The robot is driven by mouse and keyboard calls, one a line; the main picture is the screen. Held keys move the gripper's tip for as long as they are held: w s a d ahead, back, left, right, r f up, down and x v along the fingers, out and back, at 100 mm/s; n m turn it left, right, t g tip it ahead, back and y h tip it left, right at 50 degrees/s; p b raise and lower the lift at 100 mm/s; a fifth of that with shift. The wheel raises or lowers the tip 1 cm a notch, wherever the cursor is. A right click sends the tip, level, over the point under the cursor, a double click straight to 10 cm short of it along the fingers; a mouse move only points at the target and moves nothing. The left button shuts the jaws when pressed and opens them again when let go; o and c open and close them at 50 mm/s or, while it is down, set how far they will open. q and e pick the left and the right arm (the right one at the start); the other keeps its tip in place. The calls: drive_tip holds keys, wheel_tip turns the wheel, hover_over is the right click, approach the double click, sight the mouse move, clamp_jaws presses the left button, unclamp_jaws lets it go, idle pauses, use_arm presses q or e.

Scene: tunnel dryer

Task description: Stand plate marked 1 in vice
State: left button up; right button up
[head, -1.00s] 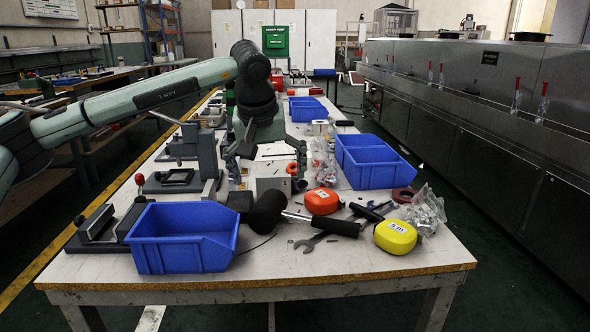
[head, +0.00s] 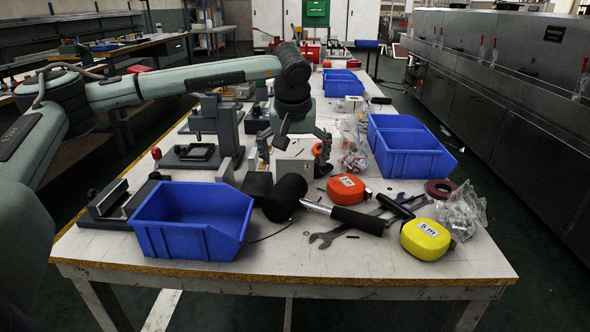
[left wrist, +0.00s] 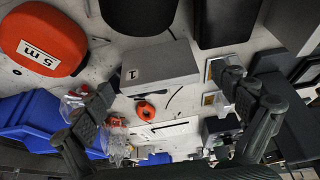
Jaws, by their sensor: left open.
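A grey block-like piece with a small "1" (left wrist: 155,64) lies below my left gripper in the left wrist view; in the head view it is the pale grey box shape (head: 295,165) in the middle of the bench. I cannot tell its thickness. My left gripper (head: 294,148) is open, its fingers to either side of this piece and above it, apparently not touching. The left wrist view shows the same open fingers (left wrist: 165,88). A grey vice (head: 108,205) sits at the bench's left edge, partly behind a blue bin. My right gripper is not in view.
The blue bin (head: 195,240) stands front left. A black mallet (head: 285,197), an orange tape (head: 346,187), a yellow tape (head: 426,240) and spanners (head: 328,236) crowd the middle and right. A press (head: 205,140) stands behind the vice.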

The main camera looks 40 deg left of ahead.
use_arm(q)
drive_tip(key=shift+w+f, duration=0.1)
drive_tip(key=shift+c, duration=0.3)
drive_tip(key=c, duration=1.5)
